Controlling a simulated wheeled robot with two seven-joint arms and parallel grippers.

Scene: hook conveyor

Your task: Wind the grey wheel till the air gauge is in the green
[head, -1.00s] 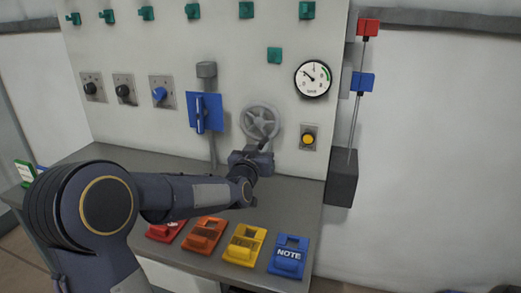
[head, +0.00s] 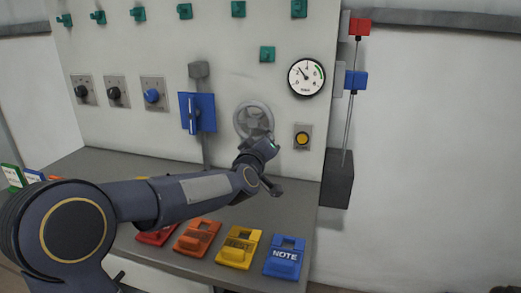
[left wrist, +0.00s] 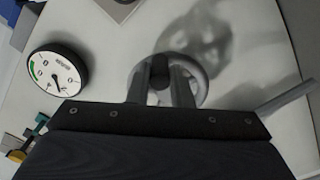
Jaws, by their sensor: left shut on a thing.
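The grey wheel (head: 253,119) is mounted on the pale panel, left of and below the air gauge. My left gripper (head: 262,144) is at its lower edge. In the left wrist view, the fingers (left wrist: 160,85) are shut on the wheel's dark handle (left wrist: 159,68), with the grey rim (left wrist: 199,72) behind. The round white air gauge (head: 306,77) has a green band at its upper right. Its needle points up and left, outside the green. The gauge also shows in the left wrist view (left wrist: 57,73). My right gripper is not in view.
A yellow button (head: 302,139) sits right of the wheel, and a blue lever plate (head: 207,112) sits left of it. A dark box (head: 337,180) with a rod stands at right.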

